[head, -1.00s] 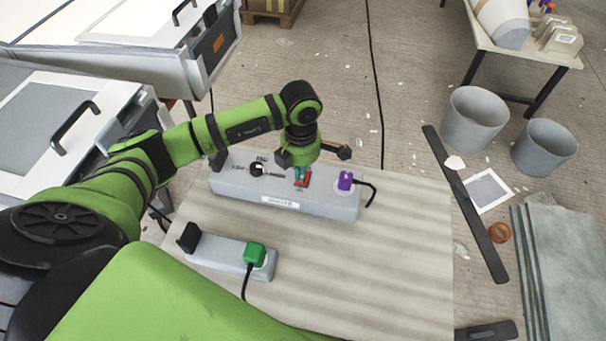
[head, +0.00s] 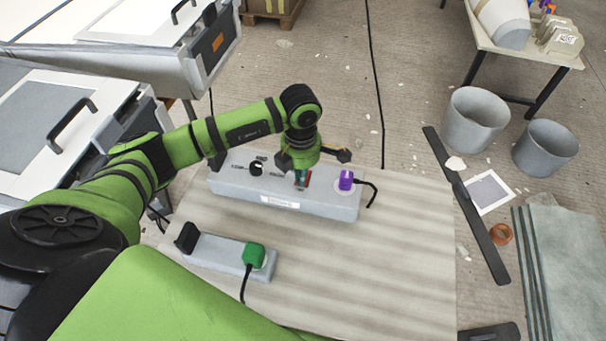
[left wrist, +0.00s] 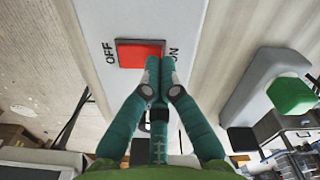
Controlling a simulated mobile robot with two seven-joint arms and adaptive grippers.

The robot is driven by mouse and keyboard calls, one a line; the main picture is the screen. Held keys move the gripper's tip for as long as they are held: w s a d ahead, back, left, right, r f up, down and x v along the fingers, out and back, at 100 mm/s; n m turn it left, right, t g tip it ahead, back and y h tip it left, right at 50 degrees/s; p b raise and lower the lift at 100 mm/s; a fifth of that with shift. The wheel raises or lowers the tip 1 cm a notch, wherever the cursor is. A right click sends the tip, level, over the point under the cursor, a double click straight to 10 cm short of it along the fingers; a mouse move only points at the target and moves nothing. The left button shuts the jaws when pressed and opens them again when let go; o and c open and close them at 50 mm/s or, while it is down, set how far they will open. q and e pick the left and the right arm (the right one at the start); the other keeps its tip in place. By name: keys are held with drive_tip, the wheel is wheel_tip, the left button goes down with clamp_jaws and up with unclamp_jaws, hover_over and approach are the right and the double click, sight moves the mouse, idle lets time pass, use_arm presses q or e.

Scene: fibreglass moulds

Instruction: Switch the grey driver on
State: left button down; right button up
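The grey driver (head: 235,190) is a long grey box on the board, with a black knob (head: 256,168), a label and a purple plug (head: 346,180) at its right end. Its red rocker switch (left wrist: 135,54) lies between the printed words OFF and ON in the left wrist view. My left gripper (head: 303,182) points down over the switch in the head view. In the left wrist view its teal fingers (left wrist: 160,65) are together and empty, with tips at the ON end of the rocker. I cannot tell whether they touch it. My right gripper is not in view.
A grey power strip (head: 222,249) with a green plug (head: 254,255) and a black plug lies nearer me on the pale board (head: 380,270). Grey buckets (head: 474,118) stand on the floor at right. The board's right part is clear.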

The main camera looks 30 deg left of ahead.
use_arm(q)
drive_tip(key=shift+f, duration=0.35)
drive_tip(key=shift+r+p, duration=2.1)
drive_tip(key=shift+r, duration=1.5)
drive_tip(key=shift+f, duration=0.1)
